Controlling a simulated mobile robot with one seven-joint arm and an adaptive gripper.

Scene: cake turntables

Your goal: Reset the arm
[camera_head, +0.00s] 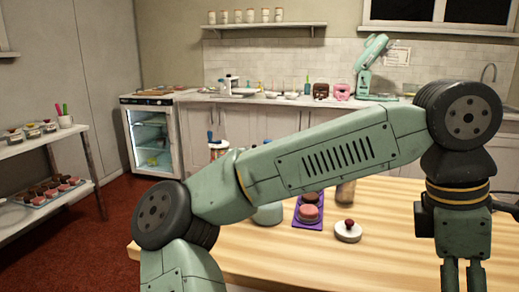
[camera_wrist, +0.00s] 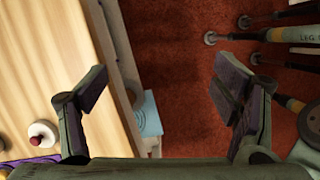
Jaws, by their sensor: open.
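My arm crosses the head view in green segments, raised over the wooden table. My gripper (camera_head: 464,275) hangs pointing down at the right of the head view, its lower end cut off by the frame edge. In the wrist view my gripper (camera_wrist: 160,88) is open, its two dark fingers wide apart with nothing between them. The table's edge and red floor show below and between the fingers.
The wooden table (camera_head: 400,205) bears a purple tray (camera_head: 309,223) with pink cakes and a white round piece with a red knob (camera_head: 348,231). A cake rack (camera_head: 25,212) stands at left, a small glass-door fridge (camera_head: 150,140) and counter behind. Red floor is clear at left.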

